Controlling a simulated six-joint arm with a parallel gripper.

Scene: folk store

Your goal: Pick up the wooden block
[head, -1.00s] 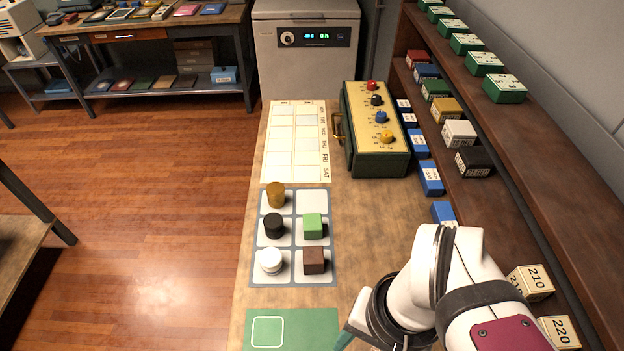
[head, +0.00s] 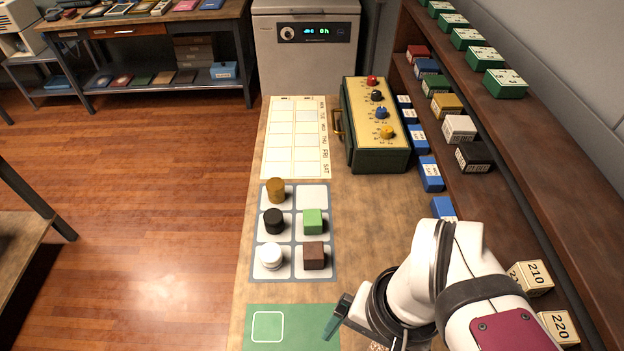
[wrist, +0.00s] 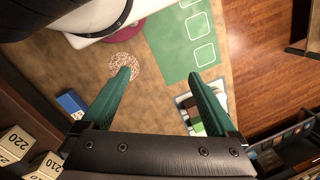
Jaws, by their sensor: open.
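A dark brown cube (head: 314,257), which looks like the wooden block, sits in the lower right cell of a grey-edged tray (head: 295,276) with pale cells. My gripper (wrist: 160,73) is open and empty, its two green fingers spread over the bench. In the head view one green fingertip shows near the green mat, below and right of the brown cube and apart from it; the rest is behind my arm. In the wrist view part of the tray (wrist: 182,99) shows by the right finger, which hides much of it.
The tray also holds a green cube (head: 312,221), a white cylinder (head: 270,256), a black cylinder (head: 273,221) and a gold cylinder (head: 276,190). A green mat (head: 300,325) lies in front. A knobbed box (head: 376,140) stands behind; shelves (head: 530,150) line the right.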

